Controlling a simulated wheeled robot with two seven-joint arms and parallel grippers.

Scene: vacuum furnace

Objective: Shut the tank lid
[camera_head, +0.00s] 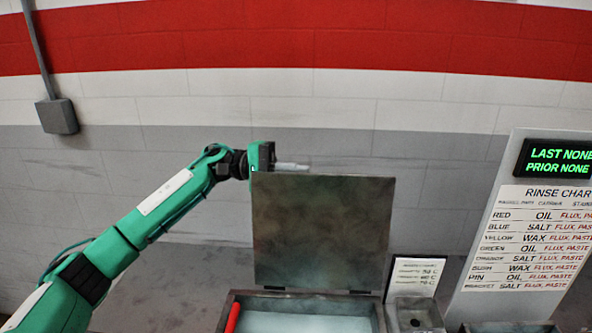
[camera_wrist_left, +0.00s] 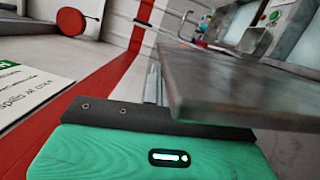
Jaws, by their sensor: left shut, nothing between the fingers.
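The tank lid (camera_head: 322,232) is a dark, mottled metal plate that stands upright, open, at the back of the tank (camera_head: 378,318). The tank holds pale liquid, and its front is cut off by the picture's lower edge. My left gripper (camera_head: 306,167) is shut and empty at the lid's top edge, near its left corner, with fingers pointing right. I cannot tell whether it touches the lid. In the left wrist view the lid's edge (camera_wrist_left: 240,92) looms close beside the fingers (camera_wrist_left: 152,82). My right gripper is not in view.
A red bar (camera_head: 233,318) lies at the tank's left side. To the right are a small temperature card (camera_head: 414,277), a grey metal fixture (camera_head: 414,314) and a large rinse chart board (camera_head: 530,235). A brick wall stands behind; the counter left of the tank looks clear.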

